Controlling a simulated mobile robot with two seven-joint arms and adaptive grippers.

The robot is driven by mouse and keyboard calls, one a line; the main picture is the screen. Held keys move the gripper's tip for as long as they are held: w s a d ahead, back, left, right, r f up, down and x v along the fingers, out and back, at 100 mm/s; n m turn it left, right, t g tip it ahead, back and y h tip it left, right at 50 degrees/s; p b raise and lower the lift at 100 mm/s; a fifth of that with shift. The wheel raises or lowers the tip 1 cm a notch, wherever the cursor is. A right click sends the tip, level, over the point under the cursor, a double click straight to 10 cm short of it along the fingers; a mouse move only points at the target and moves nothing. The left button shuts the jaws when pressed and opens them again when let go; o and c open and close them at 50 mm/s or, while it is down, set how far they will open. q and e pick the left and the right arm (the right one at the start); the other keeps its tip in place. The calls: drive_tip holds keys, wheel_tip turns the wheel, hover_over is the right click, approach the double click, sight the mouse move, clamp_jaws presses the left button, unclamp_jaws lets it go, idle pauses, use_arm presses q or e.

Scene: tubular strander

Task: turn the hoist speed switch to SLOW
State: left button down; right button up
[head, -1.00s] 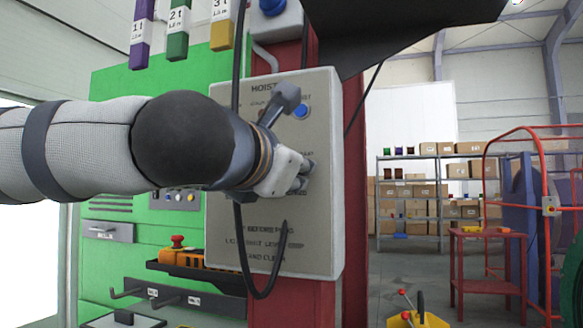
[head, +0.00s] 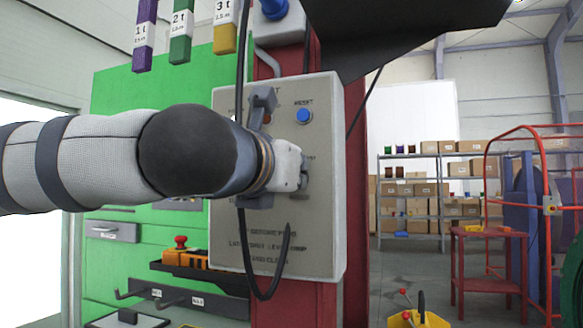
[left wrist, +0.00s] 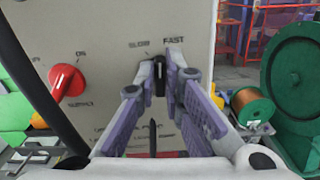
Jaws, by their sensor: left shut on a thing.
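The hoist panel (head: 325,235) is a light grey box on a red post. In the left wrist view, a small black switch knob (left wrist: 159,77) sits on the panel (left wrist: 110,30), below the printed words SLOW and FAST. My left gripper (left wrist: 161,70) is shut on this knob, one finger on each side. The knob is mostly hidden between the fingers, and I cannot tell which word it points to. In the head view my left gripper (head: 303,172) is at the panel's front and hides the switch. My right gripper is not in view.
A blue RESET button (head: 304,116) is above my gripper. A red rotary handle (left wrist: 66,82), near ON, is left of the knob. A black cable (head: 262,294) loops below my wrist. A dark overhang (head: 400,30) is above. A red table (head: 488,233) stands at right.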

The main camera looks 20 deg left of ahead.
use_arm(q)
drive_tip(key=shift+a+n+p, duration=0.15)
drive_tip(key=shift+n+p, duration=0.05)
drive_tip(key=shift+n, duration=1.55)
drive_tip(key=shift+a+n+p, duration=0.1)
drive_tip(key=shift+n+p, duration=0.1)
drive_tip(key=shift+n, duration=1.55)
drive_tip(key=shift+f, duration=0.1)
drive_tip(key=c, duration=1.7)
unclamp_jaws()
drive_tip(key=s, duration=1.2)
drive_tip(key=shift+a, duration=0.2)
